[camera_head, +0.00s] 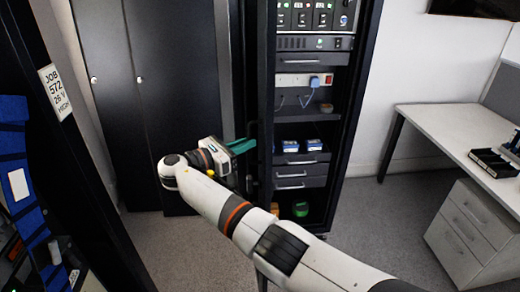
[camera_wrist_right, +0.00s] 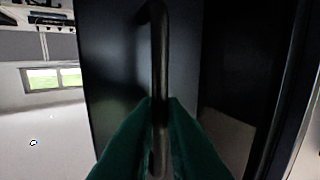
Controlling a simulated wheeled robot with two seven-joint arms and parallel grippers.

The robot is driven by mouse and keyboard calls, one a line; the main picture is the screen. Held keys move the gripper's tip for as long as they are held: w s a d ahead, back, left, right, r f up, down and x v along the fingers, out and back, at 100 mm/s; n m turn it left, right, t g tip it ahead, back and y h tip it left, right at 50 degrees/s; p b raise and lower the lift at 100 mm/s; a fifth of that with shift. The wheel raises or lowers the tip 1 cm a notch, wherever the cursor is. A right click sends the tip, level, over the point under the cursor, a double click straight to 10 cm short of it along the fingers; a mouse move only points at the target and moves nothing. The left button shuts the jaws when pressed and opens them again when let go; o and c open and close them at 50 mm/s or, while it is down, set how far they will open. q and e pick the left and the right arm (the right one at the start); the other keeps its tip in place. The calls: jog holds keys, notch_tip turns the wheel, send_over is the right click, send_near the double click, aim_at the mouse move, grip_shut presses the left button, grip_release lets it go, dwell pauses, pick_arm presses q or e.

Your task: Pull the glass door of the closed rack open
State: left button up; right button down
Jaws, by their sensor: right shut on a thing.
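The rack (camera_head: 345,150) stands at the centre of the head view. Its dark door (camera_head: 265,90) shows as a narrow upright strip at the rack's left side, seen almost edge-on, and appears swung outward. The door handle is a dark vertical bar (camera_wrist_right: 160,60) in the right wrist view. My right gripper (camera_head: 243,146) reaches the door from the left. Its green fingers (camera_wrist_right: 160,135) are shut on the handle, one on each side. The fingertips are partly hidden behind the door edge in the head view. My left gripper is not in view.
Dark cabinets (camera_head: 170,70) stand behind my right arm. A black rack frame with a label (camera_head: 55,91) is at the near left. A white desk (camera_head: 450,125) and drawer unit (camera_head: 470,235) are at the right. Grey floor (camera_head: 370,215) is clear between the rack and desk.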

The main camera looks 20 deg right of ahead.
jog(key=shift+w+a+r, duration=0.35)
jog(key=shift+a+r, duration=0.05)
jog(key=shift+r, duration=0.1)
jog(key=c, duration=1.8)
grip_release()
jog(key=shift+w, duration=0.1)
jog(key=shift+o, duration=1.4)
jog(key=shift+w+d+f, duration=0.15)
jog(key=shift+w+f, duration=0.1)
jog(key=shift+f, duration=0.15)
